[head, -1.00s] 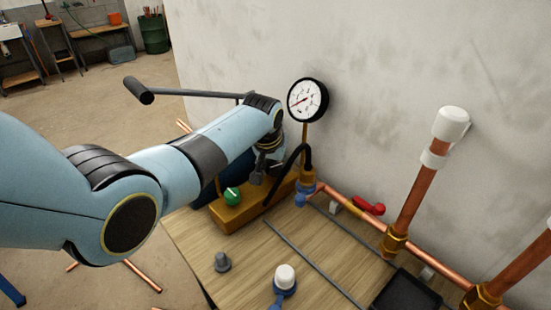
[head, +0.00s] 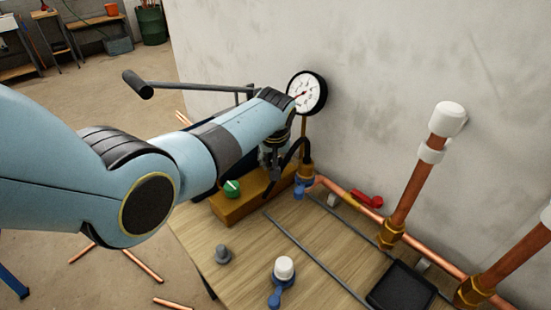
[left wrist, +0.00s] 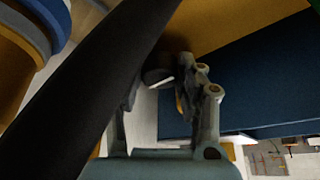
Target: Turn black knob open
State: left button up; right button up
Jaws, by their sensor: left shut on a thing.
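My left gripper (head: 272,168) points down at the back of the orange-brown pump block (head: 240,206), beside the gauge post. In the left wrist view, its fingers (left wrist: 162,78) are shut on the black knob (left wrist: 158,76), a small dark round piece with a white mark. The fingers cover most of the knob. In the head view I cannot make the knob out behind the arm and gripper. A green knob (head: 232,188) with a white mark sits on the near part of the block. My right gripper is in neither view.
A black hose (head: 297,150) arches close beside the gripper and crosses the left wrist view (left wrist: 85,95). A pressure gauge (head: 307,93) stands behind, near the wall. A blue tank (left wrist: 250,80) is beside the fingers. Copper pipes (head: 412,190) and a black tray (head: 401,287) are at right.

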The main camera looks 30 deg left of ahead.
pick_arm(q)
jog(key=o, duration=1.1)
jog(key=v, duration=1.2)
